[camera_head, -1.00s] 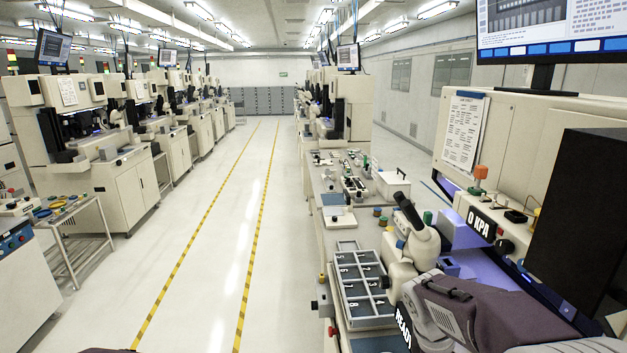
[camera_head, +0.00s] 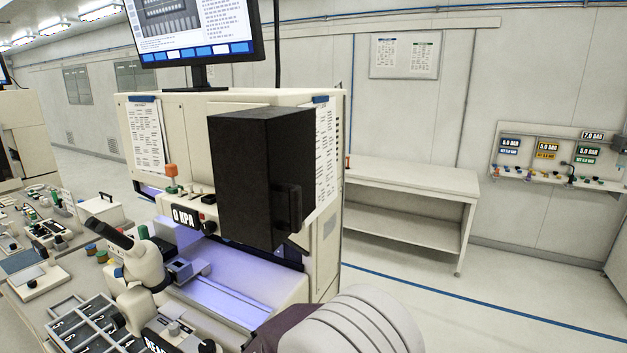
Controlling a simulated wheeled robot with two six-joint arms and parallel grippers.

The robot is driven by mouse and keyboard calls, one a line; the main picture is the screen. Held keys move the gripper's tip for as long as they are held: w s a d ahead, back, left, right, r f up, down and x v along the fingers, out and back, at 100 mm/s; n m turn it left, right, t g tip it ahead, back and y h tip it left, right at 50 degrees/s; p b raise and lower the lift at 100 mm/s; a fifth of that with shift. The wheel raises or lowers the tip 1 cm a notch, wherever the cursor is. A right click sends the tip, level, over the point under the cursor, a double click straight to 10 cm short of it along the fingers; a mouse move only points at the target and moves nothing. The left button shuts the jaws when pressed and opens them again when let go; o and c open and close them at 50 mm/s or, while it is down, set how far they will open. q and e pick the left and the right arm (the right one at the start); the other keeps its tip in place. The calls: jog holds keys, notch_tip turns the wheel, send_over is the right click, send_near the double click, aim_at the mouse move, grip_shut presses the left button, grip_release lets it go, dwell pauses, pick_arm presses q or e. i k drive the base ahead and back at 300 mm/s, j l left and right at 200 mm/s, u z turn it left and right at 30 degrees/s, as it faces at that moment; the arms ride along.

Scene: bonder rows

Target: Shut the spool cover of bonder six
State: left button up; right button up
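A bonder (camera_head: 178,104) stands in the middle of the camera_head view. A black box-like cover (camera_head: 240,170) with a black bar handle (camera_head: 290,207) sits at the right part of its front, and I take this to be the spool cover. It stands out from the machine's face, with a dark gap and purple-lit bed below it. I cannot tell how far open it is, and I see no number six on the machine. Part of my own arm shows at the bottom, below the cover and apart from it. Neither gripper's fingertips are in view.
A microscope eyepiece (camera_head: 108,233) and a grey compartment tray (camera_head: 92,325) are at the lower left. A monitor (camera_head: 195,30) stands on top of the bonder. A white bench (camera_head: 410,178) and a gauge panel (camera_head: 548,155) are along the back wall. Floor at right is clear.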

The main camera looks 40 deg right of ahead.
aim_at(264, 159)
jog(key=z, duration=1.55)
